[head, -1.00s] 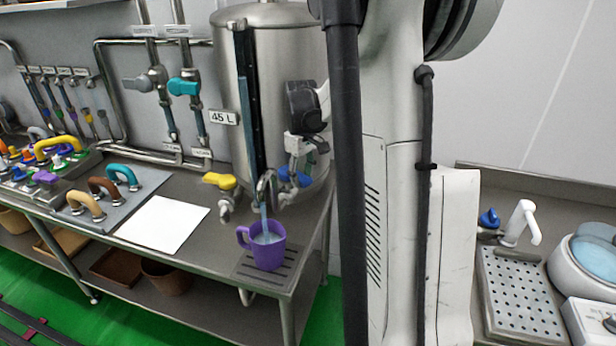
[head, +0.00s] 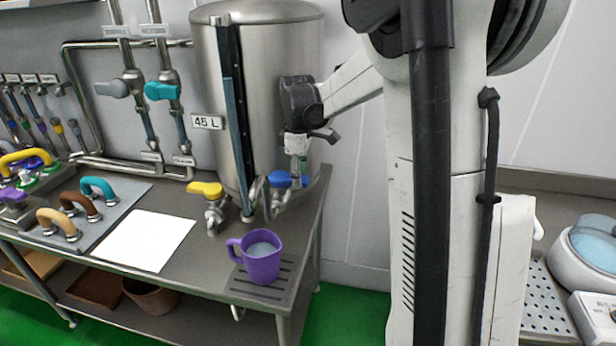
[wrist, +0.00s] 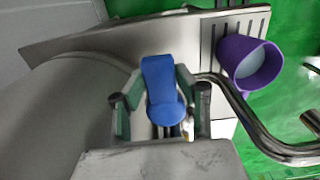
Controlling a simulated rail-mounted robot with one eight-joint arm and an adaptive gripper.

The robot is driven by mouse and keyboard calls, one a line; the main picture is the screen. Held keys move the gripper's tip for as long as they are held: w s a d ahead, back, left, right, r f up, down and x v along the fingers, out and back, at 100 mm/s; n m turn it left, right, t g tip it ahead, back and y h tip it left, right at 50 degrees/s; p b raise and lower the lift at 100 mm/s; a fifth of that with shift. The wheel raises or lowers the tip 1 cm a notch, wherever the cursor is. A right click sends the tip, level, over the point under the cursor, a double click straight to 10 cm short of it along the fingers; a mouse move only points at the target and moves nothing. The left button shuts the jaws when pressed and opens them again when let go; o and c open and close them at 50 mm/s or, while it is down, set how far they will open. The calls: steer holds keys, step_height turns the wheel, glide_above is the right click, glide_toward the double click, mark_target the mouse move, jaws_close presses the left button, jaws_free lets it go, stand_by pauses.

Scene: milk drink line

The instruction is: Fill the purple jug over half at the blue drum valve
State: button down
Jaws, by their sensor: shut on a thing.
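The purple jug (head: 262,266) stands upright on the slatted drip tray (head: 240,284), with pale liquid inside below its rim. In the wrist view the jug (wrist: 252,66) shows at the upper right. The steel drum (head: 275,70) marked 45 L stands behind it. My gripper (head: 298,170) is at the drum's lower right, shut on the blue valve handle (head: 279,180). In the wrist view the blue handle (wrist: 160,85) lies between my gripper's fingers (wrist: 160,108). No stream shows between the curved spout (head: 256,192) and the jug.
A yellow valve (head: 206,189) sits left of the spout. A white sheet (head: 148,240) and a plate with teal, brown and tan handles (head: 75,208) lie further left on the steel counter. A perforated tray (head: 538,292) and a white bowl machine (head: 585,262) are at right.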

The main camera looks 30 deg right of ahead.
steer(key=c, duration=1.3)
jaws_free()
steer(key=shift+r, duration=0.1)
step_height(320, 180, up, 12)
steer(key=shift+f, duration=0.1)
steer(key=s+a+m+t+b, duration=0.1)
steer(key=s+a+m+t, duration=0.25)
steer(key=s+a, duration=0.8)
steer(key=s+a+f+m+t, duration=0.1)
steer(key=s+f+m, duration=0.1)
steer(key=s, duration=0.2)
steer(key=s+a+f+m+t, duration=0.1)
steer(key=s+a+f+m, duration=0.1)
steer(key=s, duration=0.3)
steer(key=s+a+f+m+t+b, duration=0.1)
steer(key=s+a+f+m, duration=0.1)
steer(key=s, duration=0.3)
steer(key=shift+s+a+f+t, duration=0.2)
steer(key=shift+f+t, duration=0.15)
steer(key=shift+f, duration=0.2)
